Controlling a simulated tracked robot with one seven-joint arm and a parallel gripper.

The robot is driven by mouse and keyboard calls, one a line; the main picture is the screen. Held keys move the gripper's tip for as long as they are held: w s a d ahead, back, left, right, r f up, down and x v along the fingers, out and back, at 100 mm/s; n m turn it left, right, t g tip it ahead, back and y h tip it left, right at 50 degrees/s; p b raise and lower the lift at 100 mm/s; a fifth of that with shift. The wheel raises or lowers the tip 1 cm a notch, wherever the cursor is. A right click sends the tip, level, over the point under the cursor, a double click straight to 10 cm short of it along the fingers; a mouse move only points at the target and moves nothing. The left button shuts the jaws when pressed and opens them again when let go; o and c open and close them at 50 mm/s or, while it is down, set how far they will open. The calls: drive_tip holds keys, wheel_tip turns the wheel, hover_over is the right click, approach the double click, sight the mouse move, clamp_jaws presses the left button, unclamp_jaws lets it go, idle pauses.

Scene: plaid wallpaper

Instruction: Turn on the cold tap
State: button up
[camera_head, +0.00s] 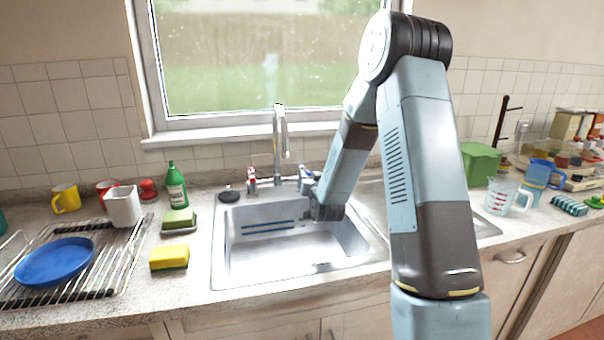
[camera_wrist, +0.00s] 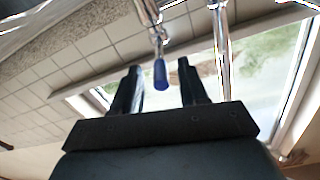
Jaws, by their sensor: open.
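The cold tap (camera_head: 306,172), with a blue-marked handle, stands at the back of the sink, right of the spout. Its blue tip (camera_wrist: 160,74) and chrome stem also show in the wrist view. My gripper (camera_head: 306,187) is open at the cold tap. In the wrist view my gripper's two dark fingers (camera_wrist: 159,68) stand either side of the blue tip, with a gap on each side and no clear contact. My gripper partly hides the tap's lower part in the head view. No water shows under the chrome spout (camera_head: 280,140).
The red-marked hot tap (camera_head: 251,180) is left of the spout. The sink basin (camera_head: 270,245) is empty below. A green bottle (camera_head: 176,188) and sponges (camera_head: 169,257) stand left, and a green box (camera_head: 480,163) stands right. The window (camera_head: 260,60) is behind.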

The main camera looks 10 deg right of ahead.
sight(306, 170)
drive_tip(key=shift+w, duration=2.2)
drive_tip(key=shift+c, duration=0.3)
clamp_jaws()
